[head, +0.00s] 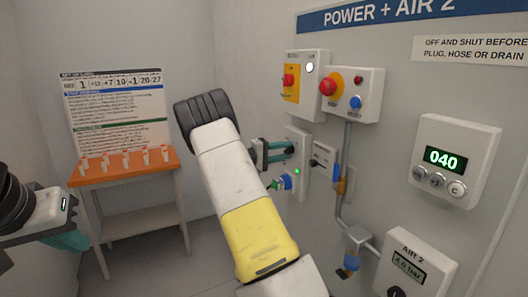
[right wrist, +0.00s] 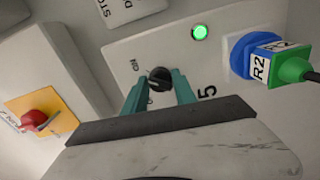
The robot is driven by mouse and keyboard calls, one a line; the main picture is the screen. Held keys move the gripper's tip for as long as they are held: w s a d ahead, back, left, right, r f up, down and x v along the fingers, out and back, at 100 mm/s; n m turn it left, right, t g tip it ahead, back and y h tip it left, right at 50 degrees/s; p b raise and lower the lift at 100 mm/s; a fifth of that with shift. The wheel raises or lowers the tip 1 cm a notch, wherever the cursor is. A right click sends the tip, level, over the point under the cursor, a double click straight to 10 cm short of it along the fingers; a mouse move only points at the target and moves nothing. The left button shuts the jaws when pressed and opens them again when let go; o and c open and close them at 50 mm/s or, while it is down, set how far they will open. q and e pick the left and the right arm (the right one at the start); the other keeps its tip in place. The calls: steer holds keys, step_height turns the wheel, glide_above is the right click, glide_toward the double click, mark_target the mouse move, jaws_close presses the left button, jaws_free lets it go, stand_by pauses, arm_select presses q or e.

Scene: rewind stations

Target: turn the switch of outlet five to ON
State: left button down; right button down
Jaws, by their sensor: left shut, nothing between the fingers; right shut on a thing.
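The outlet five panel (right wrist: 203,68) carries a black rotary switch (right wrist: 159,76) with a printed ON at its left, the number 5 and a lit green lamp (right wrist: 200,32). In the right wrist view my right gripper (right wrist: 160,88) has its teal fingers on both sides of the switch, shut on it. The knob's exact pointing is hard to read. In the head view my right gripper (head: 290,150) reaches the panel (head: 304,145) and hides the switch. My left gripper (head: 66,241) is shut and empty at the lower left, away from the wall.
A blue and green plug marked R2 (right wrist: 262,58) sits in the panel close to my right fingers. A red switch on a yellow plate (head: 290,82) and a red stop button (head: 330,85) are above. An orange-topped table (head: 125,180) stands at the left.

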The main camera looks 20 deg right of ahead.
steer(key=shift+m, duration=0.8)
steer(key=c, duration=1)
jaws_free()
steer(key=shift+a, duration=0.1)
steer(key=a, duration=0.7)
steer(key=shift+s+a, duration=0.3)
steer(key=shift+a, duration=0.05)
